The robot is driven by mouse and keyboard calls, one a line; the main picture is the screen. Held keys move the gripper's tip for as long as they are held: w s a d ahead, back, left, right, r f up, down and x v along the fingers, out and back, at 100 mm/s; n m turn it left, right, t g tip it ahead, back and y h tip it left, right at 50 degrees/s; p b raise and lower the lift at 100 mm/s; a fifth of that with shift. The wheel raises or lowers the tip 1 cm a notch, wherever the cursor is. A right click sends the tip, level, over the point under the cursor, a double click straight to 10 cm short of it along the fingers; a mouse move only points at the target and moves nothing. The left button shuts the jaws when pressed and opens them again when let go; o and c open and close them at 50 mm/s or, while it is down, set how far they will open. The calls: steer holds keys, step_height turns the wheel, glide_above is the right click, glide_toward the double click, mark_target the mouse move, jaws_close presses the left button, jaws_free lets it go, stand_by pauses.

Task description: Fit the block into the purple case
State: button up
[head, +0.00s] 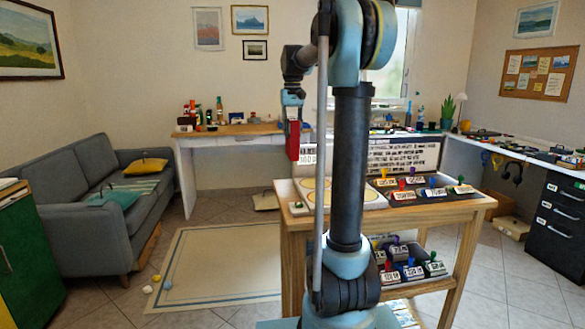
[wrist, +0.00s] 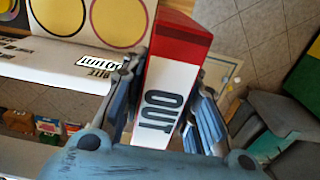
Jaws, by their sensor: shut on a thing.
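My gripper (head: 293,115) is raised left of and above the wooden two-level stand. In the wrist view my gripper (wrist: 166,115) is shut on the block (wrist: 165,75), one finger on each long side. The block is red with a white face lettered OUT; in the head view the red block (head: 293,141) hangs below my wrist, clear of the stand. I cannot pick out a purple case for certain.
The wooden stand (head: 455,209) carries a pale board (head: 283,190) with yellow circles, also at the wrist view's upper left (wrist: 78,36). My arm hides part of the stand. A sofa (head: 70,190) stands left, a desk (head: 228,130) behind. The rug area (head: 215,255) is mostly clear.

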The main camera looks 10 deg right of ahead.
step_height(320, 180, down, 14)
steer(key=shift+f, duration=0.15)
stand_by(0.4)
steer(key=shift+f, duration=0.1)
steer(key=o, duration=1.1)
steer(key=shift+c, duration=0.2)
